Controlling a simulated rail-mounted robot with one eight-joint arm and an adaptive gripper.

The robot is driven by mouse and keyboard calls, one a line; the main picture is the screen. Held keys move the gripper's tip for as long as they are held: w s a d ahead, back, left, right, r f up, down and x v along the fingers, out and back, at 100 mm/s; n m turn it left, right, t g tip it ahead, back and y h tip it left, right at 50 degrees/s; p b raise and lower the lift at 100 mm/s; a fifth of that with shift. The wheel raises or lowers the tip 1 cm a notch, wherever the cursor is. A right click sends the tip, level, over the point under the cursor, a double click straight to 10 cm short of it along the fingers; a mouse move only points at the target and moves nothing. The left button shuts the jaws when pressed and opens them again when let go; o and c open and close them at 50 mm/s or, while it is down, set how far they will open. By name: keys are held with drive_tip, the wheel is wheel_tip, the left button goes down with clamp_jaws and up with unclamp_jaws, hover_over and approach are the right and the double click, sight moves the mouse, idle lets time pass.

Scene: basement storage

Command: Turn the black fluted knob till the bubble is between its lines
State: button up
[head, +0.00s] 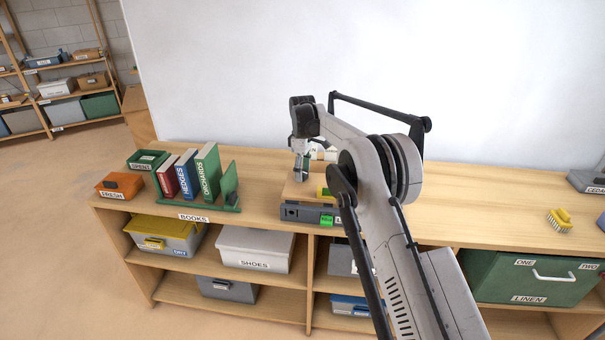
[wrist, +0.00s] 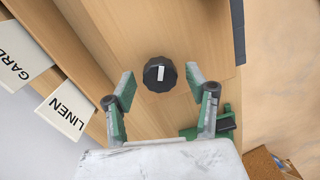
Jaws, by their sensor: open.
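The black fluted knob (wrist: 160,74) shows in the wrist view on a pale wooden surface, with a white mark on its face that runs nearly straight up the picture. My gripper (wrist: 160,82) is open, one green-and-grey finger on each side of the knob with a clear gap to it. In the head view my gripper (head: 301,170) points down over a grey unit with a wooden top (head: 297,212). I cannot make out the knob there. A bright green piece (head: 326,220) is on the unit's front; I cannot tell whether it is the bubble vial. No bubble or lines can be made out.
Left of the unit stand books (head: 208,172) in a green rack, an orange box (head: 120,186) and a green box (head: 148,160). A yellow brush (head: 559,220) lies far right. The counter (head: 470,205) between is largely clear. A white wall is behind.

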drive_tip(key=shift+f, duration=0.75)
drive_tip(key=shift+c, duration=0.2)
drive_tip(key=c, duration=1.1)
drive_tip(key=shift+m+b, duration=0.3)
drive_tip(key=shift+b, duration=0.05)
drive_tip(key=shift+m+b, duration=0.7)
drive_tip(key=shift+m, duration=0.3)
drive_tip(key=shift+m+b, duration=0.8)
drive_tip(key=shift+m, duration=0.7)
